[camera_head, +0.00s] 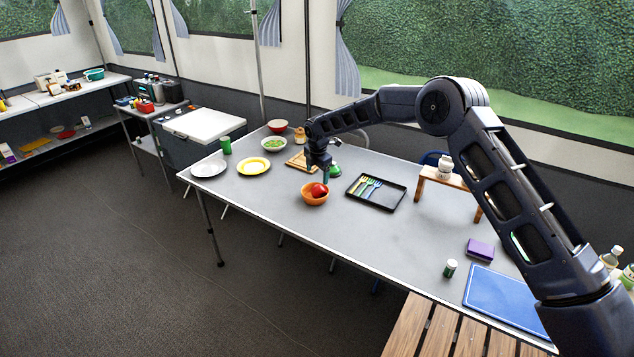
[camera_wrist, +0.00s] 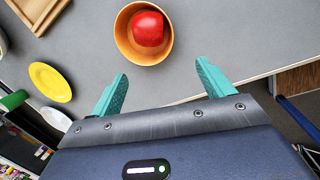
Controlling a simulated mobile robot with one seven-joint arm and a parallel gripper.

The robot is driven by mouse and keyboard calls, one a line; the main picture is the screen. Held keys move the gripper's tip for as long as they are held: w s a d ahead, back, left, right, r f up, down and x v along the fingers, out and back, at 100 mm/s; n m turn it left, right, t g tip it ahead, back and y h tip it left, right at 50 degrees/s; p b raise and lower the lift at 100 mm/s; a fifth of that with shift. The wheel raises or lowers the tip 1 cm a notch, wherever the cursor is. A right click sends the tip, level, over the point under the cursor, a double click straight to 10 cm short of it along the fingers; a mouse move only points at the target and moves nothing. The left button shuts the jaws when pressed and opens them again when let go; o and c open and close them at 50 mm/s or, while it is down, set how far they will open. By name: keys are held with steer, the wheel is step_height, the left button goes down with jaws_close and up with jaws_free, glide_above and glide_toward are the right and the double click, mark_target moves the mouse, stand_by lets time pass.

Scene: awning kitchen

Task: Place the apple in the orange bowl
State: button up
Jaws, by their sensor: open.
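The red apple (camera_head: 319,190) rests inside the orange bowl (camera_head: 313,200) on the grey table. In the wrist view the apple (camera_wrist: 148,29) sits within the walls of the bowl (camera_wrist: 124,42), toward its right side. My gripper (camera_head: 327,178) is above the table, close to the bowl in the head view. In the wrist view my gripper (camera_wrist: 160,85) has its two teal fingers spread apart with nothing between them. The bowl and apple lie beyond the fingertips there, apart from them.
A black tray with cutlery (camera_head: 376,204) lies right of the bowl. A yellow plate (camera_head: 254,166), a white plate (camera_head: 208,168) and a green-filled bowl (camera_head: 274,144) stand to the left. A wooden board (camera_head: 297,162) lies behind. The table front between bowl and edge is clear.

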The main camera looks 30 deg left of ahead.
steer(key=shift+s+d+r, duration=0.15)
steer(key=shift+s+r, duration=0.05)
steer(key=shift+r, duration=1.1)
steer(key=shift+s+d+r, duration=0.15)
steer(key=shift+r, duration=1.1)
